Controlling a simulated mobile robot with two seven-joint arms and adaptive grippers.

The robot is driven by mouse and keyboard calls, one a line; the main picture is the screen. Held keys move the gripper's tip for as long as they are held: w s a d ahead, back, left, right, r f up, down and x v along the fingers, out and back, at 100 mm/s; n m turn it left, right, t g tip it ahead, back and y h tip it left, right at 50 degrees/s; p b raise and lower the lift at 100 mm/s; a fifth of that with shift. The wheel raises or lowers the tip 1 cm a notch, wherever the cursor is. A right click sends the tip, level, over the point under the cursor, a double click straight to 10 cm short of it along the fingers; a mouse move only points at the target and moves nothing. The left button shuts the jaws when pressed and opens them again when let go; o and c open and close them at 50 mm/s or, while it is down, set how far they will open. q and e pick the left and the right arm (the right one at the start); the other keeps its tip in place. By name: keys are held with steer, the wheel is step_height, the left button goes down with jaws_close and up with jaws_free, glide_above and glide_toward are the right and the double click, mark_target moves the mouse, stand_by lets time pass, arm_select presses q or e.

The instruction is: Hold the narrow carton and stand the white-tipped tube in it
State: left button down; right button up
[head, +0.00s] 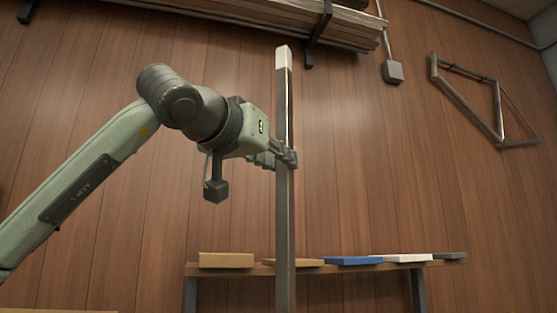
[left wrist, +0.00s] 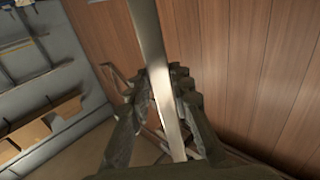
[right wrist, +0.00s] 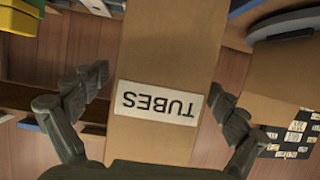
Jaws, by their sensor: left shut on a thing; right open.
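The white-tipped tube (head: 284,220) is a long, grey square tube, standing about upright in the head view with its white tip at the top. Its lower end is out of that frame. My left gripper (head: 284,158) is shut on it in its upper half; the tube (left wrist: 150,40) also runs between the fingers in the left wrist view. The narrow carton (right wrist: 168,45) is brown with a white TUBES label, upside down in the right wrist view. My right gripper (right wrist: 162,92) is open, with one finger on each side of the carton. The carton's opening is not visible.
A low bench (head: 230,269) with flat brown, blue and white pieces stands by the wooden wall. Planks lie on a wall rack (head: 320,30) above. Another brown box (right wrist: 275,75) stands beside the carton.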

mark_target(282, 289)
arm_select(q)
steer(key=shift+r, duration=0.1)
arm_select(e)
steer(key=shift+x, duration=0.9)
steer(key=shift+c, duration=0.4)
steer(key=shift+s, duration=0.1)
steer(key=c, duration=1.9)
arm_select(q)
steer(key=shift+f, duration=10.3)
steer(key=c, duration=0.7)
jaws_free()
steer(key=shift+f, duration=0.1)
steer(key=shift+s, duration=0.15)
